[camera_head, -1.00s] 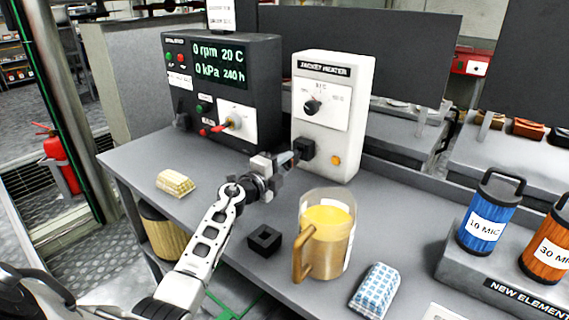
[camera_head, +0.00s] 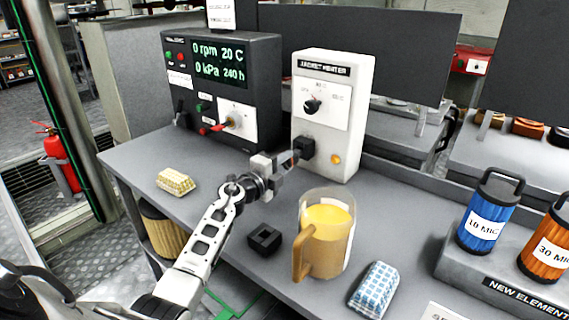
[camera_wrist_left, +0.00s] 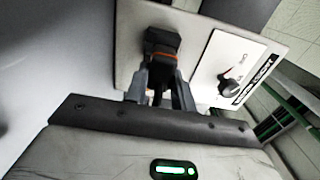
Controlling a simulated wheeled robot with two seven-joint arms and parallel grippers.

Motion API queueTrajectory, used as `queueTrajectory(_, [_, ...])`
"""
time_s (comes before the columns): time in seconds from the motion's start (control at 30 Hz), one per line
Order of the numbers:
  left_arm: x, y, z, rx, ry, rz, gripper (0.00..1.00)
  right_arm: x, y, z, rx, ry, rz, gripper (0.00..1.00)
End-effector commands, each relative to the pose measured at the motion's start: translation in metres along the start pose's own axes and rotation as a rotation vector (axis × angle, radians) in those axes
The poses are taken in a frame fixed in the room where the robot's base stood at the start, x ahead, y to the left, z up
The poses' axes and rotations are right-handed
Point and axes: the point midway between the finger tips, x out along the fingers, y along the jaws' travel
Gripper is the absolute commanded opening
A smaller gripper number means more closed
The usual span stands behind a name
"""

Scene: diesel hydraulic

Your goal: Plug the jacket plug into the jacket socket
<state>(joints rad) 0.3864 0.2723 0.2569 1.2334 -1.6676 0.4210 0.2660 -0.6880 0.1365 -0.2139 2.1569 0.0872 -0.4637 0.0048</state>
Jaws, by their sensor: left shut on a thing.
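The jacket heater (camera_head: 352,118) is a pale upright box with a dial, an amber lamp and a black socket block (camera_head: 305,147) low on its front. My left gripper (camera_head: 290,158) is at that block, its fingers pointing into the front. In the left wrist view the fingers (camera_wrist_left: 160,88) are shut on a dark piece, the jacket plug (camera_wrist_left: 158,80), mostly hidden between them. An orange band shows at the black socket block (camera_wrist_left: 162,42), just past the fingertips. The plug lines up with the block; I cannot tell how deep it sits. My right gripper is not in view.
A dark control console (camera_head: 225,95) with a lit display stands left of the heater. A jug of yellow liquid (camera_head: 326,235), a black hollow block (camera_head: 264,240), a yellow bundle (camera_head: 176,182) and a blue checked cloth (camera_head: 375,290) lie on the bench. Filters (camera_head: 490,215) stand at right.

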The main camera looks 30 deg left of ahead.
Motion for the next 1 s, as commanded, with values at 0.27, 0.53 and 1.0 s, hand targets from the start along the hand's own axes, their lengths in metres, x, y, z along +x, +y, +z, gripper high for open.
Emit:
queueTrajectory(0.27, [0.000,-0.002,0.000,0.002,-0.001,-0.001,0.00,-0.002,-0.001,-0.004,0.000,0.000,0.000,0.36])
queueTrajectory(0.53, [0.000,-0.001,0.000,0.001,-0.001,-0.001,0.00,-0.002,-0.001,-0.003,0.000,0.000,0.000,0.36])
queueTrajectory(1.0, [0.010,-0.001,0.000,-0.001,0.000,-0.002,0.00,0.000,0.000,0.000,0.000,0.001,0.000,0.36])
